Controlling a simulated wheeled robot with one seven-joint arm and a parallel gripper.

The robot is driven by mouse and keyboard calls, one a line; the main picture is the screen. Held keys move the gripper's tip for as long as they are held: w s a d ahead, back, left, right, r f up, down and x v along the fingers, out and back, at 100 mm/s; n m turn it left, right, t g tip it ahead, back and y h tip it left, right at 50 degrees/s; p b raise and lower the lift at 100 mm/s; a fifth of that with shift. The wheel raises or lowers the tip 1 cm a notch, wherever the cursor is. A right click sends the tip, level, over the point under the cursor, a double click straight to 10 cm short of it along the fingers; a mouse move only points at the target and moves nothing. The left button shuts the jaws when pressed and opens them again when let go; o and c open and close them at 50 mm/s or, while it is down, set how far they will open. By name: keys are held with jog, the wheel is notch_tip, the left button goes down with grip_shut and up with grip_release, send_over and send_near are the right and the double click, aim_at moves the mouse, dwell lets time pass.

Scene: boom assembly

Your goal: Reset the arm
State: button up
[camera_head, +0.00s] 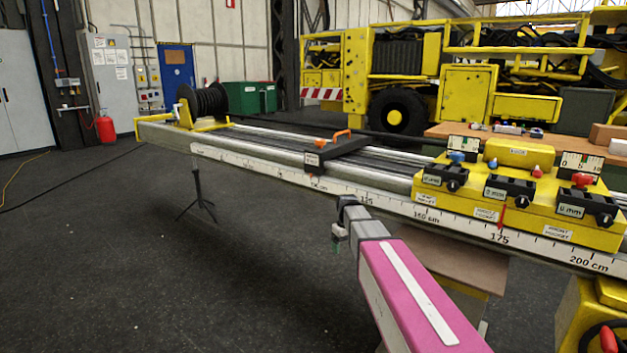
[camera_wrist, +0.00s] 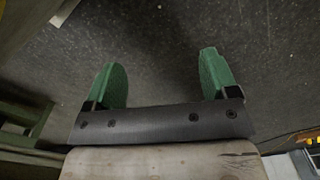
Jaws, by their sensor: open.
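My gripper (camera_wrist: 161,84) shows in the wrist view with its two green fingers spread wide apart. Nothing is between them; dark floor lies beyond. In the head view my pink and grey arm reaches up from the bottom, in front of the boom (camera_head: 265,163). The end of the arm points down at the boom's near side, and the gripper there is small and mostly hidden.
The long boom with a printed scale crosses the head view. It carries a cable reel (camera_head: 204,103), a black clamp with an orange handle (camera_head: 336,150) and a yellow block (camera_head: 520,196) with labelled modules. A tripod (camera_head: 198,195) stands below. The floor at left is open.

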jog(key=s+d+f+m, duration=0.2)
jog(key=s+f, duration=0.3)
jog(key=s, duration=0.6)
jog(key=s+d+f+m, duration=0.3)
jog(key=s+d+f, duration=0.1)
jog(key=s, duration=0.7)
jog(key=shift+s+d+f+m, duration=0.3)
jog(key=shift+d+f, duration=0.05)
jog(key=shift+d, duration=0.1)
